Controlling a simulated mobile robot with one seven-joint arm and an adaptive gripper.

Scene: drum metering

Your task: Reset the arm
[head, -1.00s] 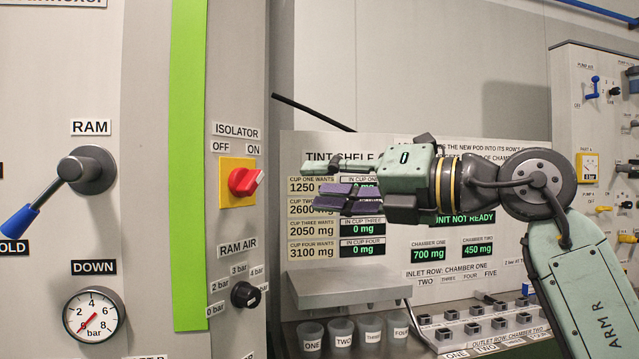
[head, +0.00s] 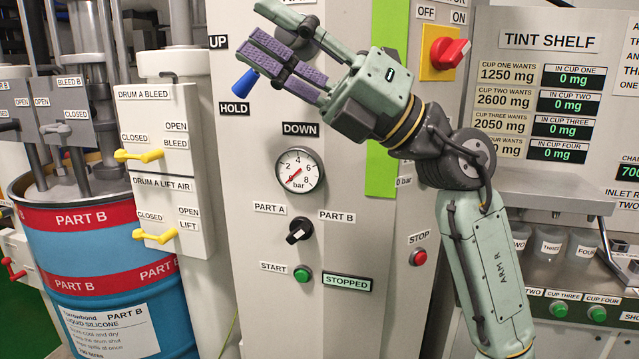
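My gripper (head: 262,28) is in the upper middle of the head view, on my pale green arm marked ARM R. It points up and to the left. The lever's blue handle (head: 243,62) shows just below the fingertips. I cannot tell whether the gripper touches the lever.
A pressure gauge (head: 299,170) and a PART A/PART B selector (head: 299,232) are on the panel. A red isolator knob (head: 450,53) is right of my gripper. A blue drum (head: 120,310) and yellow valve handles (head: 139,155) are at left. The tint shelf (head: 550,190) is at right.

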